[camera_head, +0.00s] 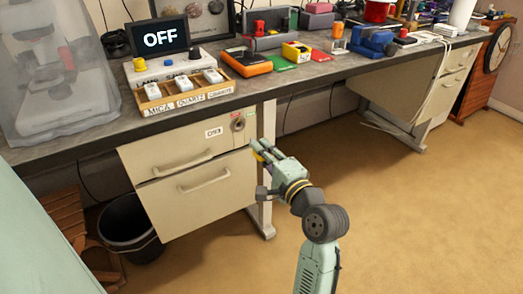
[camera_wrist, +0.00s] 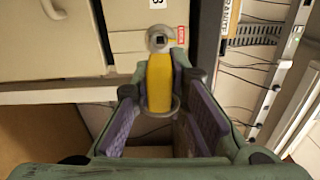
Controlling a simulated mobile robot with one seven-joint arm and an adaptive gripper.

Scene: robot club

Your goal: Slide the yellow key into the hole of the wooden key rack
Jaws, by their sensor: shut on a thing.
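My gripper (camera_head: 263,149) is shut on a yellow key (camera_wrist: 158,82), held between its purple pads in the wrist view. In the head view only a small yellow part of the key (camera_head: 256,156) shows. The key points toward a round metal fitting (camera_wrist: 160,38) with a dark square hole, beside a small red label. The fitting (camera_head: 238,122) sits on the upper right of the drawer front. The key's far end overlaps the fitting's lower edge in the wrist view; I cannot tell whether they touch. I make out no wooden key rack at this fitting.
The drawer cabinet (camera_head: 205,186) stands under the bench (camera_head: 75,151), whose edge is above my gripper. A wooden tray (camera_head: 150,111) labelled MICA, QUARTZ and GRANITE lies on top. A dark bin (camera_head: 128,225) stands left. The floor to the right is clear.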

